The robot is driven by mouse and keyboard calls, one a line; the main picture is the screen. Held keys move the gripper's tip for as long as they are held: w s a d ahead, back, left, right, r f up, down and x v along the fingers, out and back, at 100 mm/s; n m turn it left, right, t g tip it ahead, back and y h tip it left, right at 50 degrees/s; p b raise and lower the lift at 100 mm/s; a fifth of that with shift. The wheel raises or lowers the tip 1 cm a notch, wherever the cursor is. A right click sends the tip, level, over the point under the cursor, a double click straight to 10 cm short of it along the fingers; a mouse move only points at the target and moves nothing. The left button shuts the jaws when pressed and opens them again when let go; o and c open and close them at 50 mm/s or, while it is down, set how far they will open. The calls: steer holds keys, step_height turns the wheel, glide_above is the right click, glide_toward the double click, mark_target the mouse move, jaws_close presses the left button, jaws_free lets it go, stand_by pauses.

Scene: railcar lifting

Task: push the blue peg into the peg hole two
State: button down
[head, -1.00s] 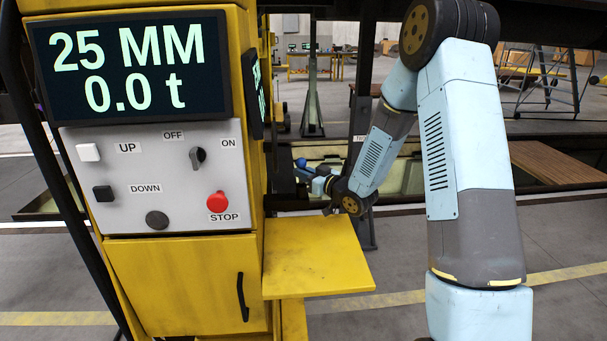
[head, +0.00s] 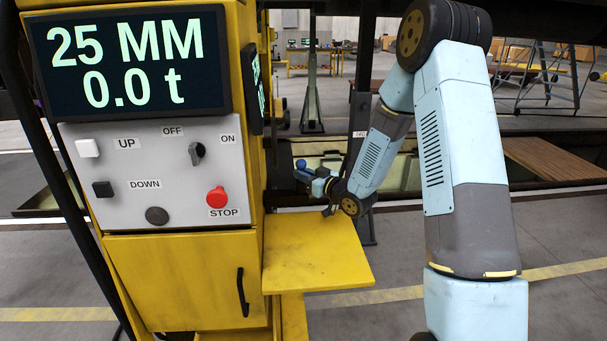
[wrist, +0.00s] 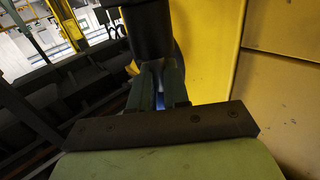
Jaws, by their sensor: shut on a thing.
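My gripper (head: 308,178) is at the end of the arm, behind the right side of the yellow cabinet and above its yellow shelf. A blue peg with a round blue head (head: 301,163) shows at the gripper's tip. In the wrist view the two grey-green fingers (wrist: 159,78) are closed together, with a small bit of blue (wrist: 160,102) between them. A dark cylinder (wrist: 148,28) stands directly beyond the fingertips and hides what lies behind it. I cannot make out peg hole two in either view.
The yellow cabinet (head: 180,285) carries a display reading 25 MM and 0.0 t, with buttons and a red STOP knob (head: 216,197). Its yellow shelf (head: 318,255) juts out, empty, below my gripper. A dark post (head: 360,130) stands close behind my forearm.

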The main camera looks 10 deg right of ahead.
steer(key=shift+f, duration=0.75)
steer(key=c, duration=1)
jaws_free()
steer(key=shift+c, duration=0.2)
steer(key=v, duration=1.3)
steer(key=shift+s+d, duration=0.25)
steer(key=shift+s, duration=0.05)
